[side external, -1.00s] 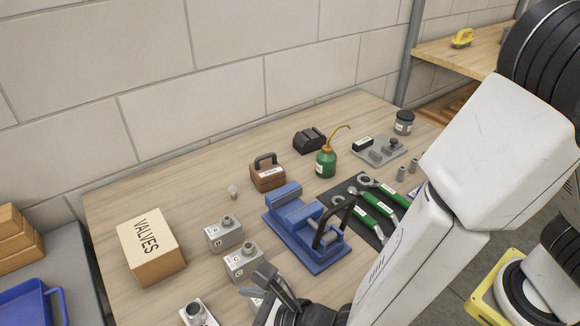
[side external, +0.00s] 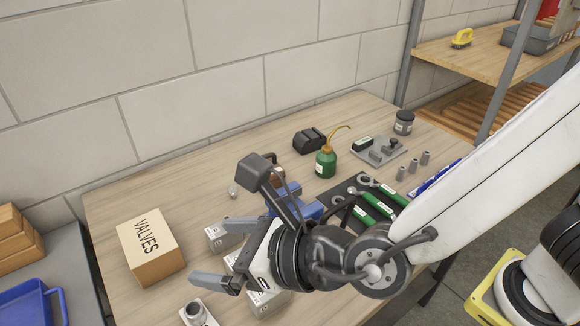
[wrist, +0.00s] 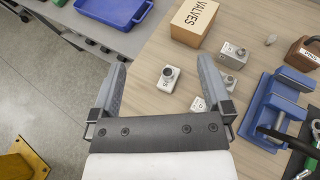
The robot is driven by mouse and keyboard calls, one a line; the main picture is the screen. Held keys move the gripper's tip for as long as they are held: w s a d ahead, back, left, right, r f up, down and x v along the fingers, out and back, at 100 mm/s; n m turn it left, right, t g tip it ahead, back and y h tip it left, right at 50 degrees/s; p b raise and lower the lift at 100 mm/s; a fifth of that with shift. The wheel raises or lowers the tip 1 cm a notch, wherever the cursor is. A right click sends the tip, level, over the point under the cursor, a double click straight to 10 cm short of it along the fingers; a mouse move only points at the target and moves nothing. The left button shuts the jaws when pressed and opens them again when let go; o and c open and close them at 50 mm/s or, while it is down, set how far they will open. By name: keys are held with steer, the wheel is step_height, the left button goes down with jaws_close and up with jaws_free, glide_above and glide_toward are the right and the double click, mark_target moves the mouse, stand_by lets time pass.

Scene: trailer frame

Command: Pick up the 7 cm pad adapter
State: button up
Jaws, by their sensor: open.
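Three small grey cylinders (side external: 413,167) stand in a row near the right edge of the bench in the side view. They look like pad adapters, but I cannot read a size or tell which is 7 cm. They do not show in the wrist view. My gripper (side external: 212,252) is open over the front left of the bench, far from them. In the wrist view my gripper (wrist: 162,63) has its fingers wide apart, with a grey block with a round port (wrist: 168,78) below and between them. Nothing is held.
Other grey ported blocks (wrist: 232,54), the VALVES box (side external: 151,247) and a blue vise (wrist: 276,106) crowd the bench's left and middle. A green oil can (side external: 326,162), a grey plate with parts (side external: 397,156) and green-handled tools (side external: 378,203) stand towards the right.

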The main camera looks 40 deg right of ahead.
steer(key=w+d+f+m+h, duration=0.25)
steer(key=w+d, duration=0.45)
steer(key=w, duration=0.4)
steer(key=w+d+f+m+g+h, duration=0.1)
steer(key=w+d+h, duration=0.1)
steer(key=w+d, duration=0.6)
steer(key=w+d+f+m+g+h, duration=0.1)
steer(key=w+d, duration=0.5)
steer(key=d, duration=0.5)
step_height(320, 180, up, 4)
steer(key=m+t+h, duration=0.3)
steer(key=t, duration=0.1)
glide_above(411, 118)
steer(key=s, duration=0.5)
steer(key=f, duration=1.9)
steer(key=shift+w, duration=0.25)
steer(key=shift+w, duration=0.1)
